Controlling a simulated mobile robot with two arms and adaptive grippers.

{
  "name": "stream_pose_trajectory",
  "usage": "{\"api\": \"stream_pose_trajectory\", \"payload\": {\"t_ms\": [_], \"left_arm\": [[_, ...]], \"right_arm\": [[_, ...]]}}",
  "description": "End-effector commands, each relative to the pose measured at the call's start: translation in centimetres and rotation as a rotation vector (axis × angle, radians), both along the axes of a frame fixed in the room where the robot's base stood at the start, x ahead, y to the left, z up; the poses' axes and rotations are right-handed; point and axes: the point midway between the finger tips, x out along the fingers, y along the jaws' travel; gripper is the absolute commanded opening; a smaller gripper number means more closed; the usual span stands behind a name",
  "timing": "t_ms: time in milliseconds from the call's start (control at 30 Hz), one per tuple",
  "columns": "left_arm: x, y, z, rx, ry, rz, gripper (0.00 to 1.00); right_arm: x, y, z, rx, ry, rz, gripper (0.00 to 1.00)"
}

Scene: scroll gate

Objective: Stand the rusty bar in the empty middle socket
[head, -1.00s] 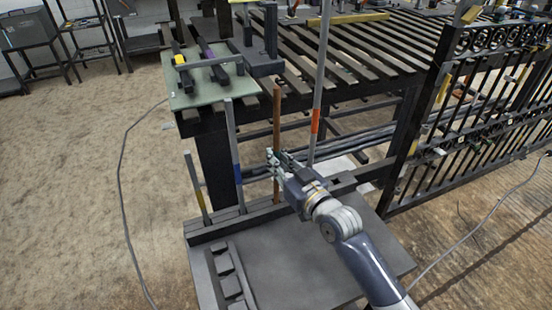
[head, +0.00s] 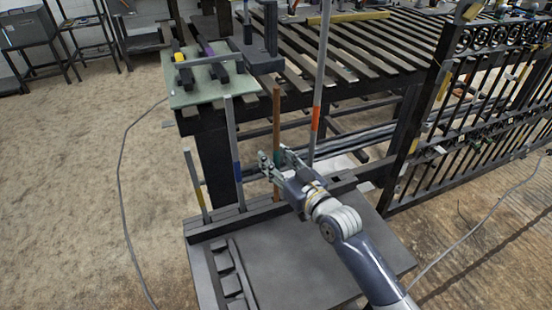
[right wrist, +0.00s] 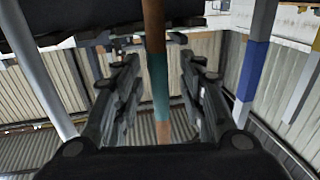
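The rusty bar (head: 276,120) stands upright in the dark rack (head: 210,232), between the blue-banded bar and the orange-banded bar. Its lower end goes behind the rack's front rail, so the socket itself is hidden. My right gripper (head: 271,156) is around the bar at its teal band, with one finger on each side. In the right wrist view the rusty bar (right wrist: 159,85) runs between the two spread fingers with a gap on both sides. The right gripper is open. My left gripper is not in view.
Close by stand a grey bar with a yellow band (head: 196,186), one with a blue band (head: 233,150) and a taller one with an orange band (head: 318,95). A slatted table (head: 350,60) is behind and a black gate (head: 470,130) at right.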

Motion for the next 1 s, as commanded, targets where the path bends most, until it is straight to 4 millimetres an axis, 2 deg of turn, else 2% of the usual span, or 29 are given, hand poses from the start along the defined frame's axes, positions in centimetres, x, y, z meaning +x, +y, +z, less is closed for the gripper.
{"api": "stream_pose_trajectory", "payload": {"t_ms": [33,100,267,500,700,1000], "left_arm": [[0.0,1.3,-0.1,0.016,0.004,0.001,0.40],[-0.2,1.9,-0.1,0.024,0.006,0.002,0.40],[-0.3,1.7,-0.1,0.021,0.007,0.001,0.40],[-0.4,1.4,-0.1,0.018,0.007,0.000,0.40],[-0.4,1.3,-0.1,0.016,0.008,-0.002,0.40],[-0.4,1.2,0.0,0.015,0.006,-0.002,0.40]], "right_arm": [[-0.1,0.0,-0.3,-0.002,0.006,0.000,0.37],[-0.2,-0.1,-0.3,-0.003,0.004,0.000,0.37],[-1.4,-0.9,-0.2,0.000,0.002,0.000,0.37],[-4.3,-2.9,-0.2,-0.001,0.001,0.000,0.37],[-6.1,-4.2,-0.1,0.000,-0.001,-0.001,0.37],[-6.7,-4.5,0.1,0.002,-0.003,0.000,0.37]]}}
